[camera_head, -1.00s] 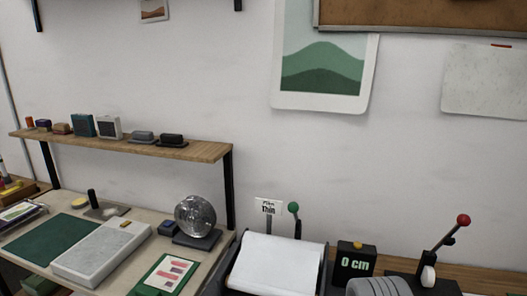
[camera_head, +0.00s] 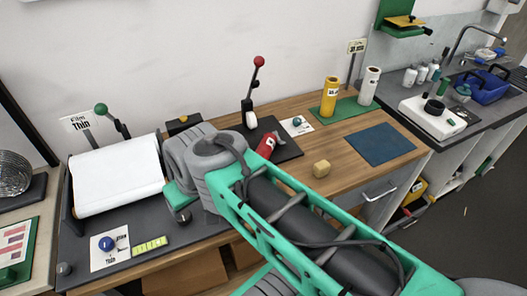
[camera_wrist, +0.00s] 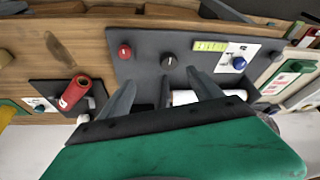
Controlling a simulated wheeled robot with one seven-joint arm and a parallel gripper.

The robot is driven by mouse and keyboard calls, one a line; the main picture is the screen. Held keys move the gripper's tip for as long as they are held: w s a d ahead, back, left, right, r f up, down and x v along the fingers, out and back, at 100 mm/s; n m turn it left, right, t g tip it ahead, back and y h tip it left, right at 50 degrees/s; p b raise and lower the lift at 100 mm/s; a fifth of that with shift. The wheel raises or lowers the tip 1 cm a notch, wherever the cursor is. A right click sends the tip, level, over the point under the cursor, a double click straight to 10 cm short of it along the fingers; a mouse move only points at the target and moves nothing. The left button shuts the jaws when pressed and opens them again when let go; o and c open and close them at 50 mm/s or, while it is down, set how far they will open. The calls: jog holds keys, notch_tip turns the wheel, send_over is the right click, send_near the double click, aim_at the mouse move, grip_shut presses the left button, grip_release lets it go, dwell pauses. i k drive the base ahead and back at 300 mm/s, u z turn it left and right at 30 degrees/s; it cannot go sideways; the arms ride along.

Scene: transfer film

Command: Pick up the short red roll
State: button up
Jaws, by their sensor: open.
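The short red roll (camera_head: 266,146) stands on a small dark mat (camera_head: 287,153) on the wooden bench, just right of my arm in the head view. In the wrist view the red roll (camera_wrist: 74,93) is at the left, outside the fingers, with its open end visible. My gripper (camera_wrist: 162,88) is open and empty in the wrist view, over the front of the dark machine with the white roll. In the head view my arm largely hides the gripper, and its fingers cannot be made out. The gripper is apart from the red roll.
A lever with a red knob (camera_head: 259,62) rises behind the red roll. A yellow block (camera_head: 321,169) lies to its right. Taller yellow (camera_head: 329,96) and white (camera_head: 369,86) rolls stand on a green mat. A blue mat (camera_head: 381,145) lies bare. The white film roll (camera_head: 118,180) is at the left.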

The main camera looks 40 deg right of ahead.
aim_at(267, 145)
jog(key=k, duration=1)
jog(key=z, duration=1.05)
jog(key=i, duration=1)
jog(key=u, duration=2.6)
